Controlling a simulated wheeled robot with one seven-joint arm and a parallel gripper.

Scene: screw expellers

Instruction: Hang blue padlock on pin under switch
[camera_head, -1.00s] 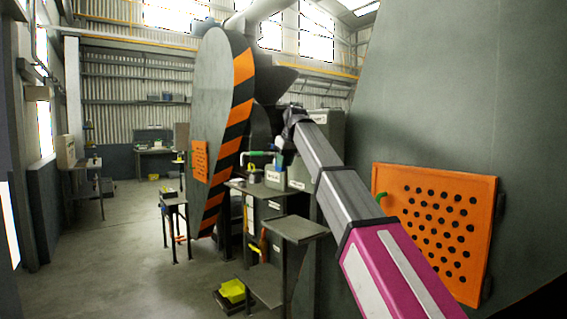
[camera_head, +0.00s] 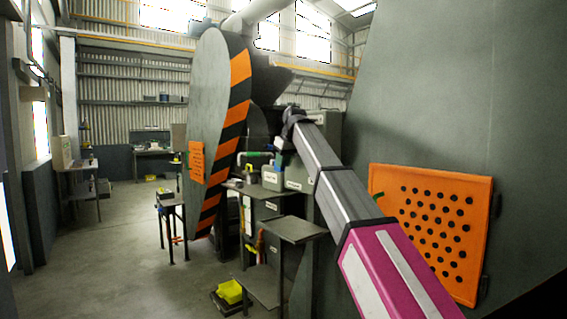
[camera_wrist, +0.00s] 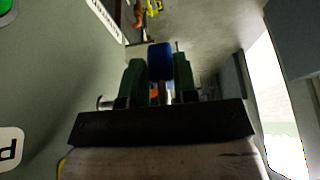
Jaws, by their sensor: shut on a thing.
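In the wrist view, the blue padlock (camera_wrist: 160,62) sits between the two dark green fingers of my gripper (camera_wrist: 158,80). My gripper is shut on it. A metal shackle end shows below the blue body, between the fingers. In the head view, my gripper (camera_head: 283,145) is small and far off, beside the grey cabinets; the padlock cannot be made out clearly there. A round green part (camera_wrist: 7,6) on the grey panel shows at the upper left of the wrist view. I cannot tell whether it is the switch. A small metal piece (camera_wrist: 104,103) shows left of the fingers; I cannot tell whether it is the pin.
A grey panel (camera_wrist: 50,75) with white labels fills the wrist view's left side. In the head view, grey cabinets and a small table (camera_head: 290,229) stand below my arm. An orange perforated panel (camera_head: 440,195) is at right. Open floor (camera_head: 120,250) lies at left.

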